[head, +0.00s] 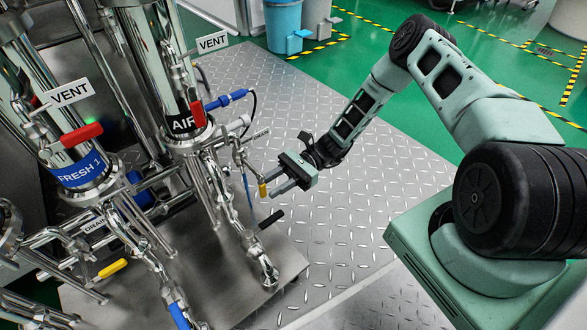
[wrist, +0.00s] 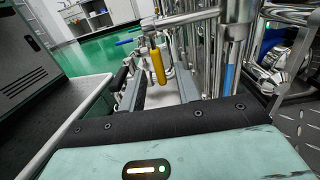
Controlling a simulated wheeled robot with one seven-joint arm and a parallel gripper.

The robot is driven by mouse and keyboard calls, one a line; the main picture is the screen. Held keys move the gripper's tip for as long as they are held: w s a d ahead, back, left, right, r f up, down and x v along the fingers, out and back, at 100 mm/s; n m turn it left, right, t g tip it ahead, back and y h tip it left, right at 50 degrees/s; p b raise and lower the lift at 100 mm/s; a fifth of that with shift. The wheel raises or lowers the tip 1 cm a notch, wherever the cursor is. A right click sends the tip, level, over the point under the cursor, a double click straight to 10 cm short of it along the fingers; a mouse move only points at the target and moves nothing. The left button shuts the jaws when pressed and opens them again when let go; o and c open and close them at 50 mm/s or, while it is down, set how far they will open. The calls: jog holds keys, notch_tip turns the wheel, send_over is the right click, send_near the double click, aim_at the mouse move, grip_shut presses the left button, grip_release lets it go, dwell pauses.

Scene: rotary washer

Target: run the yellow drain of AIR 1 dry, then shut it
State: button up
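The AIR 1 column (head: 183,123) shows its AIR label at upper left; the number is not readable. Below it, near a small DRAIN tag (head: 261,133), hangs a yellow drain handle (head: 263,189), pointing down. A thin blue streak (head: 247,188) runs down beside it; I cannot tell whether it is liquid. My gripper (head: 271,186) is open, its fingers reaching left to the handle. In the wrist view the yellow handle (wrist: 157,66) stands upright in the gap between the spread fingers. Contact cannot be told.
A black handle (head: 271,218) sits just below my gripper. A blue handle (head: 225,99) and a red handle (head: 198,113) are above. The FRESH 1 column (head: 80,173) and another yellow handle (head: 112,267) are at left. The plate floor (head: 340,215) is clear.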

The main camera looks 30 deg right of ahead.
jog(key=w+d+p, duration=0.3)
jog(key=d+p, duration=0.1)
jog(key=d, duration=1.2)
jog(key=shift+f, duration=0.15)
jog(key=shift+w, duration=0.1)
jog(key=s+a+r+n+g+h+p, duration=0.25)
jog(key=a+r+n+h, duration=0.45)
jog(key=r, duration=0.5)
jog(key=s+a+r+n+g+h+p, duration=0.1)
jog(key=s+a+r+n+g+h, duration=0.3)
jog(key=a+r, duration=0.65)
jog(key=s+a+r+n+t+h+p, duration=0.3)
jog(key=s+r+n+t+h, duration=0.3)
jog(key=s+r+n+t, duration=0.85)
notch_tip(320, 180, up, 38)
jog(key=s+m+g+p, duration=0.2)
jog(key=g+p, duration=0.2)
jog(key=p, duration=3.4)
jog(key=shift+s+g, duration=0.3)
jog(key=shift+s, duration=0.05)
jog(key=shift+s+a, duration=0.1)
